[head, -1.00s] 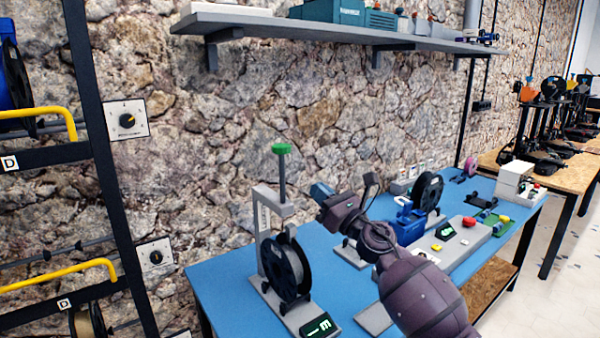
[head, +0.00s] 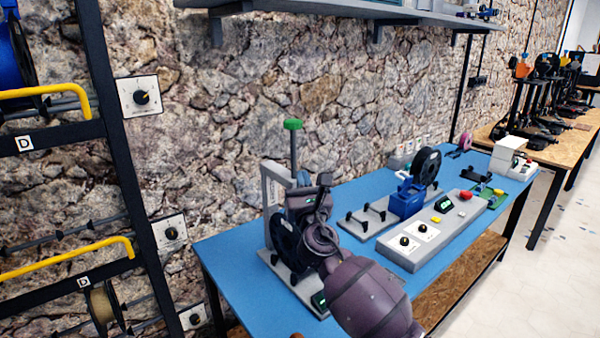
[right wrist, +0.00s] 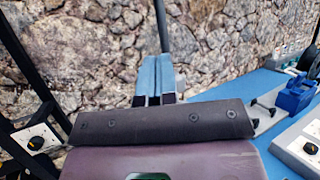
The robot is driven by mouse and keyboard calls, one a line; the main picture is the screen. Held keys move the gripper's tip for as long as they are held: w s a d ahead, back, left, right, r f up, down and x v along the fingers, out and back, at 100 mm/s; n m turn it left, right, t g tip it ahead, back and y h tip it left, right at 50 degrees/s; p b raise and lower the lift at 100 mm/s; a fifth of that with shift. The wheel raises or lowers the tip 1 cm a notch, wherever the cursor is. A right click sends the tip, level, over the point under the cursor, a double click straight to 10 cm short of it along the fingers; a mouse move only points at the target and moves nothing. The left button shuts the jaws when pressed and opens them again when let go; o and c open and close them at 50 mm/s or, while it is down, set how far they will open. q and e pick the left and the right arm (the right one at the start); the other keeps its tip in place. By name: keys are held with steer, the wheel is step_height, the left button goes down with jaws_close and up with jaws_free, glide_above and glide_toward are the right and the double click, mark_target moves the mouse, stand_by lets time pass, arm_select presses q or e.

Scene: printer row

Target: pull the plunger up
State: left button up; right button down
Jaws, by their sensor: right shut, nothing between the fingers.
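The plunger is a grey rod with a green cap (head: 293,124), standing upright on the grey spool stand (head: 275,190) at the near left of the blue table. My right gripper (head: 302,188) is in front of the stand, below the cap, and hides part of the stand and of the black spool (head: 285,238). In the right wrist view the blue-grey fingers (right wrist: 157,62) are shut and empty. A dark upright rod (right wrist: 161,25) shows just beyond their tips. I cannot tell whether they touch it. My left gripper is not in view.
A grey control box (head: 410,258) with knobs, a blue holder (head: 407,200) and another black spool (head: 427,165) stand to the right on the blue table (head: 235,250). A rack with yellow handles (head: 65,258) is at the left. A stone wall is behind.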

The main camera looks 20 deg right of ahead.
glide_toward(293, 130)
steer(key=w, duration=0.1)
steer(key=w+f, duration=0.1)
steer(key=w, duration=0.1)
steer(key=shift+w+d+f, duration=0.15)
steer(key=shift+w+d, duration=0.1)
steer(key=shift+w, duration=0.15)
steer(key=r, duration=0.1)
steer(key=w+r, duration=0.1)
steer(key=r, duration=0.1)
steer(key=shift+w+d+p, duration=0.1)
steer(key=shift+w+p, duration=0.1)
steer(key=shift+p, duration=0.15)
steer(key=shift+w+r, duration=0.1)
steer(key=shift+r, duration=0.25)
steer(key=shift+w+r, duration=0.1)
steer(key=shift+w, duration=0.05)
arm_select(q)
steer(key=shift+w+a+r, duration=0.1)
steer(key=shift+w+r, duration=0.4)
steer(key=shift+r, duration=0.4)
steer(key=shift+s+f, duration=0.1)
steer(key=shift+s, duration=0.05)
